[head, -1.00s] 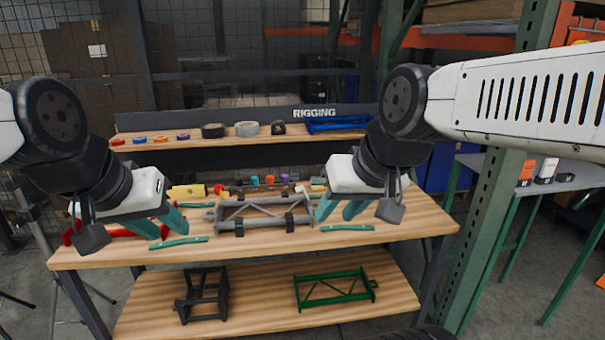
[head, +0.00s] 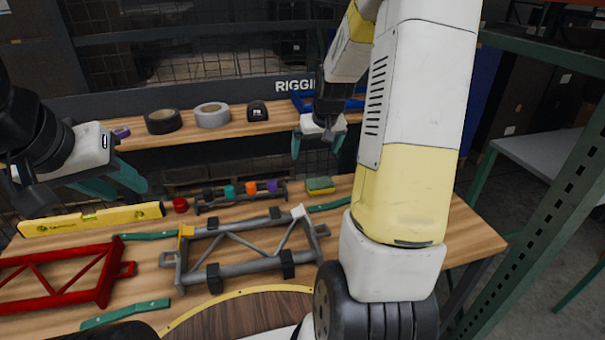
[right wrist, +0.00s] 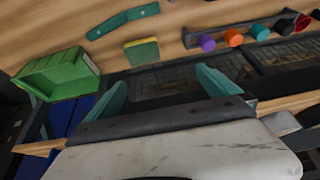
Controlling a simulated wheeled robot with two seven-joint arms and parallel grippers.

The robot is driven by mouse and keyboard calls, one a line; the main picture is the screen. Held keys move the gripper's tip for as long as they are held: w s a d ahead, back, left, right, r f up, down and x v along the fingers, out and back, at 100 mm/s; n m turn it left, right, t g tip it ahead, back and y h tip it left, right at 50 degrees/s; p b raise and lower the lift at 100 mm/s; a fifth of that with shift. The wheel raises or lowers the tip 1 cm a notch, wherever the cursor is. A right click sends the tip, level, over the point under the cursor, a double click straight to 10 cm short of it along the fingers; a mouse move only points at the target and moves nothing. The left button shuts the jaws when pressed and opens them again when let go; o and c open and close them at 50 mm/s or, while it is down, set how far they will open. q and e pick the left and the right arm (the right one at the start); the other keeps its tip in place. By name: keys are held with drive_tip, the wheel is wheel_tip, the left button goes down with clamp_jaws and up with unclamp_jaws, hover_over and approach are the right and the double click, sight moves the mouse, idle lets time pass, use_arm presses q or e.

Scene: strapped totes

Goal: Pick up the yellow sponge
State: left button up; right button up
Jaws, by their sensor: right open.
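The yellow sponge (head: 320,185), with a green layer, lies on the workbench near its back edge, right of a rack of coloured pieces. It also shows in the right wrist view (right wrist: 142,52), just beyond the fingers. My right gripper (head: 317,148) is open and empty, with its fingers above and behind the sponge, apart from it, close to the upper shelf. In the right wrist view, its fingers (right wrist: 162,88) are spread wide with nothing between them. My left gripper (head: 130,190) is open and empty at the left, above the yellow level.
A grey truss frame (head: 245,250) and a red frame (head: 60,280) lie on the bench. The rack (head: 240,196) stands left of the sponge. A green bin (right wrist: 62,75) stands nearby in the wrist view. The upper shelf (head: 225,128) holds tape rolls. A green post is at right.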

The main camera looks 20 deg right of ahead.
approach(319, 181)
drive_tip(key=x, duration=0.8)
drive_tip(key=shift+f, duration=0.25)
drive_tip(key=c, duration=1.1)
drive_tip(key=shift+r, duration=0.1)
drive_tip(key=shift+c, duration=0.2)
wheel_tip(319, 181, up, 10)
drive_tip(key=shift+g, duration=0.3)
